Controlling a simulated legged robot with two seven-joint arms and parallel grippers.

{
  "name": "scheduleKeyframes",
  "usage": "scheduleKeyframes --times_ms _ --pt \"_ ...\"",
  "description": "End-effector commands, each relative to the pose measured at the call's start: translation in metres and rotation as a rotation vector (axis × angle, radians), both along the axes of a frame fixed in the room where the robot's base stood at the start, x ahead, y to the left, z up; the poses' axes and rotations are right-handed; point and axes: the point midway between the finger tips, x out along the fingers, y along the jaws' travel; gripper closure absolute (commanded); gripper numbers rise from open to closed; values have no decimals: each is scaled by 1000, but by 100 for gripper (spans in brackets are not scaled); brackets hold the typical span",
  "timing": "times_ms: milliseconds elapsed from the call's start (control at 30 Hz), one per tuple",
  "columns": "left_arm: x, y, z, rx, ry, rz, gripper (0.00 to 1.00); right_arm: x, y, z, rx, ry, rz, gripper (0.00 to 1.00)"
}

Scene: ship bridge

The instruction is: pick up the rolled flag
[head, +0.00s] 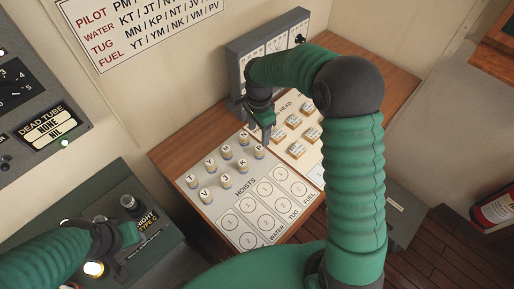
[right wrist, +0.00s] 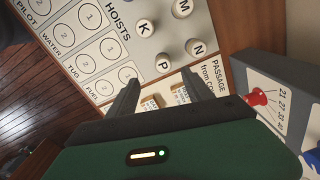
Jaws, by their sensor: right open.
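Several short white-topped lettered rolls, which look like the rolled flags, stand upright on the white hoists board (head: 240,239). The P roll (head: 259,152) is the nearest to my right gripper (head: 265,132), which hangs over the board's back edge. In the right wrist view, my right gripper (right wrist: 161,90) is open and empty. The P roll (right wrist: 163,63) shows just beyond the gap between its fingertips, and the K roll (right wrist: 146,28) and N roll (right wrist: 195,47) stand past it. My left gripper (head: 125,236) is low at the left over a dark console; its jaw opening is unclear.
A card with square tan-edged tiles (head: 293,121) lies right of the rolls. A grey upright panel (head: 238,60) stands at the back; a red knob (right wrist: 257,97) shows on it. A dark console (head: 150,262) is at the lower left. Wood at the desk's right is bare.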

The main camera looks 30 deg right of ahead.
Motion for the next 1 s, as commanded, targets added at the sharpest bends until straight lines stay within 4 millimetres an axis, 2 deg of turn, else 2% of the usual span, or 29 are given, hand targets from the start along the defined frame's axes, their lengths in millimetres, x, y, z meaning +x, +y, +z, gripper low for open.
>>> scheduleKeyframes --times_ms 100,200,367,500,600,700,867,1000 --pt "0 0 4 0 0 0 64 1 -1 -33 3 8 1 40" --pt "0 0 5 0 0 0 64 2 -2 -53 2 6 2 40" --pt "0 0 9 0 0 0 64 1 -2 -68 2 3 1 40" --pt "0 0 19 0 -1 0 64 0 -4 -91 4 4 2 40" --pt "0 0 20 0 -1 0 64 1 -4 -108 2 3 3 40" --pt "0 0 20 0 0 0 64 3 -4 -115 1 1 2 40" --pt "0 0 20 0 0 0 64 3 -4 -116 1 0 2 40" --pt "0 0 20 0 0 0 64 2 -5 -115 1 0 2 57"
